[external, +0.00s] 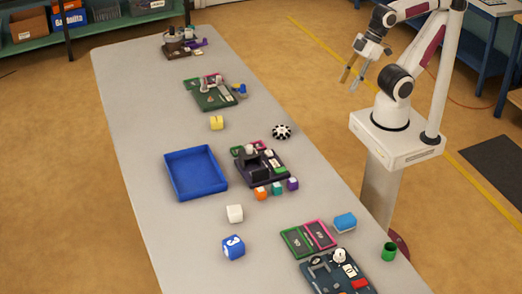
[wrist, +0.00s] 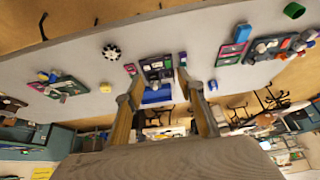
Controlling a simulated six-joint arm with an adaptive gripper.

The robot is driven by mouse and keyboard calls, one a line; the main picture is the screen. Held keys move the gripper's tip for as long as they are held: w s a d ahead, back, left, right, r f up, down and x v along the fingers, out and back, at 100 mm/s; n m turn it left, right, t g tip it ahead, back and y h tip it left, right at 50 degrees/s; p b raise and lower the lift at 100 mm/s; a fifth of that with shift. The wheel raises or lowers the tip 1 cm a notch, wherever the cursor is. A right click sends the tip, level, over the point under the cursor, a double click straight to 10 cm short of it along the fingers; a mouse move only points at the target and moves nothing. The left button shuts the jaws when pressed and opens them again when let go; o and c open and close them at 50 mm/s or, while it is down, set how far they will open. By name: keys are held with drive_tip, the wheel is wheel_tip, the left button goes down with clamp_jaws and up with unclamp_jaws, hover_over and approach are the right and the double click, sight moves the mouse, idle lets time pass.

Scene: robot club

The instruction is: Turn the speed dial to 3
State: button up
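I cannot tell for sure which part is the speed dial, and no number can be read on one. A white knob-like part (external: 340,256) stands on the dark blue-grey panel (external: 316,277) at the near right end of the table. That panel also shows at the upper right of the wrist view (wrist: 278,47). My gripper (external: 350,80) is open and empty, raised in the air off the table's right side, well apart from every panel. In the wrist view its two fingers (wrist: 160,82) are spread, with nothing between them.
A dark purple panel (external: 279,173) with small cubes beside it, a blue tray (external: 170,185), a green panel (external: 201,101) and a black-and-white wheel (external: 281,131) lie along the table. A blue block (external: 345,222) and green cup (external: 389,252) stand near the right edge. The table's left side is clear.

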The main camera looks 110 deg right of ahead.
drive_tip(key=n+g+y, duration=0.2)
drive_tip(key=n+y, duration=0.1)
drive_tip(key=n, duration=0.6)
approach(340, 252)
drive_tip(key=shift+w+f, duration=0.25)
drive_tip(key=shift+f, duration=0.05)
drive_tip(key=shift+f, duration=0.1)
drive_tip(key=shift+x, duration=3.85)
drive_tip(key=shift+s+a, duration=0.1)
drive_tip(key=shift+s, duration=0.05)
